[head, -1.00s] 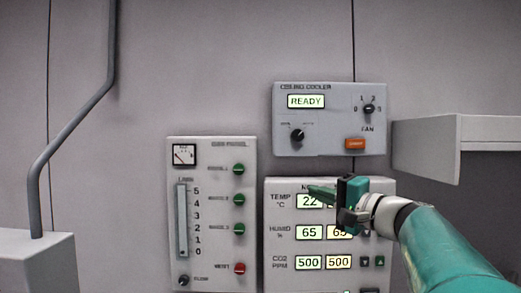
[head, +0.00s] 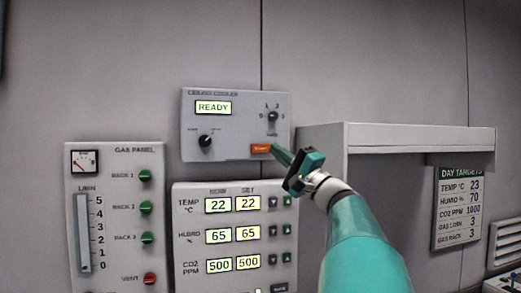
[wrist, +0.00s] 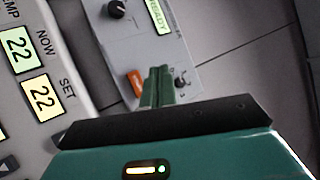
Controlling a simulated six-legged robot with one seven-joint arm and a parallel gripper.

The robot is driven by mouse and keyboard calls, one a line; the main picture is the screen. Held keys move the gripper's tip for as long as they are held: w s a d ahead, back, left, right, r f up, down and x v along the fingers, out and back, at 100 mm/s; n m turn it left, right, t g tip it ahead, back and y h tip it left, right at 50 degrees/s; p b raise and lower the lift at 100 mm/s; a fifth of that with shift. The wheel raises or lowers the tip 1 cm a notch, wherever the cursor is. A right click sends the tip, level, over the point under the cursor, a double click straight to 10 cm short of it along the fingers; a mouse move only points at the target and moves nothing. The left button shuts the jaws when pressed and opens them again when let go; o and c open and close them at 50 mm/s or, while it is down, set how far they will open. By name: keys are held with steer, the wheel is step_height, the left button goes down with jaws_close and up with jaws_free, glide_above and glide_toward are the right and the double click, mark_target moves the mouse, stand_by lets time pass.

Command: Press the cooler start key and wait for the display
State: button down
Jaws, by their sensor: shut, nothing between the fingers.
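The ceiling cooler panel (head: 236,124) is on the wall in the head view, and its display (head: 213,107) reads READY. Its orange start key (head: 261,148) sits at the panel's lower right. My gripper (head: 275,150) is shut and empty, its green fingertips pointing left just beside the key; I cannot tell whether they touch it. In the wrist view the orange key (wrist: 137,82) shows just left of my shut fingertips (wrist: 159,70), and the display (wrist: 158,16) is at the top.
The climate panel (head: 186,229) with TEMP, HUMID and CO2 readouts lies below the cooler. The gas panel (head: 115,155) is at the left. A grey shelf (head: 420,139) juts out at the right, near my arm. A day targets board (head: 459,207) hangs under it.

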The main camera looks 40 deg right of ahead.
mark_target(268, 152)
steer(key=shift+w+d, duration=0.65)
steer(key=shift+w, duration=0.6)
steer(key=shift+w+d, duration=0.7)
steer(key=shift+w, duration=0.6)
steer(key=shift+w+d, duration=0.65)
steer(key=shift+w, duration=0.6)
steer(key=shift+w+d, duration=0.2)
steer(key=shift+w, duration=0.15)
steer(key=shift+w+d+f, duration=0.1)
steer(key=shift+w+d, duration=0.15)
steer(key=shift+w, duration=0.2)
steer(key=shift+s, duration=0.1)
steer(key=shift+s+a, duration=0.45)
steer(key=shift+s, duration=0.25)
steer(key=s+a, duration=0.1)
steer(key=s, duration=0.1)
steer(key=s+a, duration=0.1)
steer(key=s, duration=0.1)
steer(key=shift+s+a, duration=0.2)
